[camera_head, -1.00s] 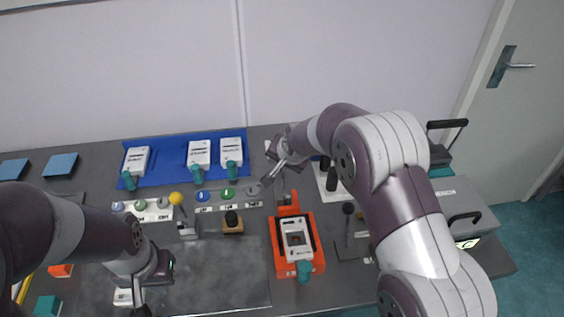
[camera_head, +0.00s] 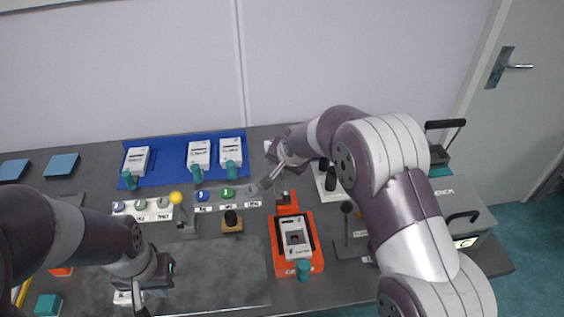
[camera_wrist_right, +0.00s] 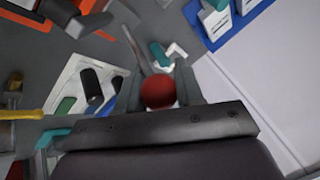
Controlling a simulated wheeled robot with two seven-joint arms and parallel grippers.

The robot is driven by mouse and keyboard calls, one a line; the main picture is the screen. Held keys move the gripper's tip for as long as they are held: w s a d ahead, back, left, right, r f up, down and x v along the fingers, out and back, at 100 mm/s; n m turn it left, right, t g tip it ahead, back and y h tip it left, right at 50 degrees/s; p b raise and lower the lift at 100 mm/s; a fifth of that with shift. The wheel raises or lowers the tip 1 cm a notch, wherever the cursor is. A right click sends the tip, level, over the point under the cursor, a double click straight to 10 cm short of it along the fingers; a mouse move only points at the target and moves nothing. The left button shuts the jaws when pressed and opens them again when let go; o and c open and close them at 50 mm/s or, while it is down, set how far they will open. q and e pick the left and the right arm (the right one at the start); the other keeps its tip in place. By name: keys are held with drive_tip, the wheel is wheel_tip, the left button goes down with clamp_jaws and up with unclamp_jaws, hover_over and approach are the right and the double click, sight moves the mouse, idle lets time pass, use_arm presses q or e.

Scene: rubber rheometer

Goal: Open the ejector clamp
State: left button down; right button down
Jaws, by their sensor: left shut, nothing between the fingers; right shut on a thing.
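The orange ejector fixture (camera_head: 314,265) stands on the bench right of the middle, with a white cassette (camera_head: 296,238) in it. Its clamp (camera_head: 287,198) is at the back end. My right gripper (camera_head: 272,180) is behind and left of the clamp. In the right wrist view, it is shut on a red ball knob (camera_wrist_right: 158,91). The link between knob and clamp is not clear. Part of the orange fixture (camera_wrist_right: 88,8) shows at that view's top left. My left gripper (camera_head: 141,298) is shut and empty, low over the front left of the bench.
A blue mat (camera_head: 171,181) with several white cassettes lies at the back left. A yellow ball lever (camera_head: 176,198) and a wooden block (camera_head: 232,226) stand mid-bench. A grey box (camera_head: 470,222) is at the right. The dark plate (camera_head: 215,275) has free room.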

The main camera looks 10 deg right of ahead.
idle(0.9)
drive_tip(key=c, duration=1.1)
unclamp_jaws()
drive_tip(key=o, duration=0.3)
drive_tip(key=shift+s+r, duration=0.15)
drive_tip(key=shift+o, duration=0.2)
drive_tip(key=shift+s+a+r, duration=0.15)
drive_tip(key=shift+s, duration=0.15)
drive_tip(key=shift+w, duration=0.1)
drive_tip(key=shift+r, duration=0.35)
use_arm(q)
drive_tip(key=shift+s+f+b, duration=0.3)
drive_tip(key=shift+f+b, duration=0.65)
drive_tip(key=shift+b, duration=0.15)
use_arm(e)
drive_tip(key=v, duration=1.2)
drive_tip(key=shift+s, duration=0.4)
drive_tip(key=shift+f, duration=0.15)
